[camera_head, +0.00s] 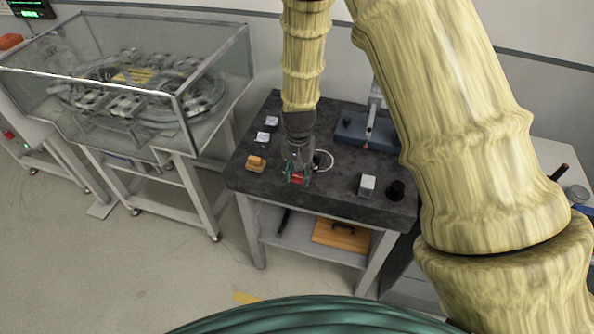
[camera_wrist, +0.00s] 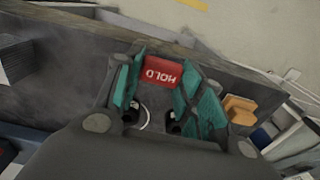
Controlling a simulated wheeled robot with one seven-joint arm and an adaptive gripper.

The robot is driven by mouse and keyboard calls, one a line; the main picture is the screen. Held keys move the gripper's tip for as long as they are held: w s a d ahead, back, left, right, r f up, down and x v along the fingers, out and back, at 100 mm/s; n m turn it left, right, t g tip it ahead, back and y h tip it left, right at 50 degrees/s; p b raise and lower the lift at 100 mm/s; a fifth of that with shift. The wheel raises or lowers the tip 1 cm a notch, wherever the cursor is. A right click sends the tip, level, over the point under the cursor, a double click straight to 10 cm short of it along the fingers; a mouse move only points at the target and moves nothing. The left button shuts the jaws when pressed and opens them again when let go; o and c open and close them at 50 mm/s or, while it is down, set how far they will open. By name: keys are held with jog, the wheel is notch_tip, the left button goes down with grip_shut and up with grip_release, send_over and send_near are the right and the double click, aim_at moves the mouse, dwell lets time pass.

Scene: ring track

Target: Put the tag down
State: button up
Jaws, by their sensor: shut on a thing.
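A red tag (camera_wrist: 165,73) with white "HOLD" lettering, upside down in the wrist view, sits between the teal fingertips of my gripper (camera_wrist: 163,88). My gripper is shut on it. In the head view the tag (camera_head: 297,179) shows as a small red patch below my gripper (camera_head: 297,169), over the front part of the dark stone-topped bench (camera_head: 335,186). I cannot tell whether the tag touches the bench top. A thin white loop (camera_head: 329,161) shows just right of the gripper; part of it is hidden behind the fingers.
An orange-tan block (camera_head: 256,163) lies left of my gripper, with foil-like pieces (camera_head: 264,137) behind it. A metal block (camera_head: 367,185) and black cylinder (camera_head: 396,190) stand to the right. A blue-grey instrument (camera_head: 367,132) stands behind. Bare bench lies between gripper and metal block.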

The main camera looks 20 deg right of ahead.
aim_at(297, 175)
jog(key=shift+w+d+f, duration=0.1)
jog(key=shift+w+f, duration=0.05)
jog(key=shift+w, duration=1)
jog(key=shift+s+f+p, duration=0.1)
jog(key=shift+f+p, duration=0.3)
jog(key=shift+p, duration=0.25)
jog(key=shift+f+p, duration=0.6)
jog(key=shift+f, duration=0.75)
jog(key=shift+f, duration=0.15)
jog(key=o, duration=0.8)
jog(key=shift+o, duration=0.2)
jog(key=shift+r, duration=0.25)
notch_tip(297, 175, up, 12)
jog(key=b, duration=0.4)
jog(key=shift+b, duration=0.35)
jog(key=shift+f, duration=0.1)
